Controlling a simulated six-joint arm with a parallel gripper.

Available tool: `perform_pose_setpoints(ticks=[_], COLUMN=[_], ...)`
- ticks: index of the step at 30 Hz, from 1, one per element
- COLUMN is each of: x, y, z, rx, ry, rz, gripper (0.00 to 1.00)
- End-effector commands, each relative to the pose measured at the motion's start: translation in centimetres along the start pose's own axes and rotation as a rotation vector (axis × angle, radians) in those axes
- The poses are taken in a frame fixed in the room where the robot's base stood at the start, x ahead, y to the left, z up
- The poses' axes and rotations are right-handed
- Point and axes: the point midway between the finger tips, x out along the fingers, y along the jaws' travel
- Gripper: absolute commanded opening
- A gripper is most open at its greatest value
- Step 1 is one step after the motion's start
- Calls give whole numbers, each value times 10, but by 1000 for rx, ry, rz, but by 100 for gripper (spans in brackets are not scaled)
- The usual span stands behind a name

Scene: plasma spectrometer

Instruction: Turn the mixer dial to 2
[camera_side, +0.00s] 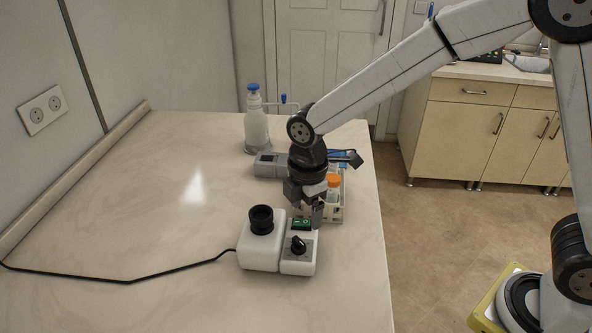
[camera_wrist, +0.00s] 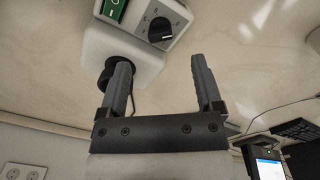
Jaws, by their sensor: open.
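The white mixer (camera_side: 262,246) stands on the near part of the bench. Its round black cup (camera_side: 261,218) is at the left. The black dial (camera_side: 298,245) sits on the right part's front face, with a green switch (camera_side: 301,223) behind it. In the wrist view the dial (camera_wrist: 160,29) is at the top, with a pale pointer line and scale marks around it; I cannot read the number. The green switch (camera_wrist: 113,10) is beside it. My gripper (camera_side: 307,210) is open and empty, above and behind the dial. Its two fingers (camera_wrist: 164,75) are apart and do not touch the dial.
A rack with an orange-capped bottle (camera_side: 333,183) stands just behind my gripper. A grey device (camera_side: 268,165) and a blue-capped wash bottle (camera_side: 256,124) are farther back. A black cable (camera_side: 130,281) runs left from the mixer. The left bench is otherwise clear.

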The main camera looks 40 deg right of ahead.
Motion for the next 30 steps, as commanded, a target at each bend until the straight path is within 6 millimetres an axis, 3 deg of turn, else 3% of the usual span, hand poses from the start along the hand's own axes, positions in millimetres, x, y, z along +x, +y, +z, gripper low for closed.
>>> perform_pose_setpoints(ticks=[5,16,30], x=[0,7,58], y=[2,3,2], z=[-13,-14,-13], rx=[-104,-113,-111], ry=[-6,-7,-8], rz=[-15,-16,-17], gripper=[84,84,84])
